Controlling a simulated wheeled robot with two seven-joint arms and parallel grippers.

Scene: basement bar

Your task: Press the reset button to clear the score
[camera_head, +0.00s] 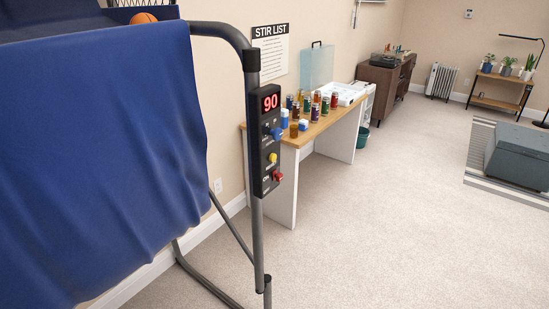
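A narrow black control panel (264,140) is fixed to the grey metal post of a basketball arcade frame. Its red display (270,103) reads 90. Below the display are a blue control (277,134), a yellow button (272,158) and a red control (277,176). Small white lettering sits beside the controls, too small to read for sure, so I cannot tell which one is the reset button. Neither of my grippers is in view.
A blue cloth (100,160) hangs on the frame at the left, with an orange ball (143,18) above it. Behind the panel a wooden-topped table (318,128) holds several cans and a white tray (343,93).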

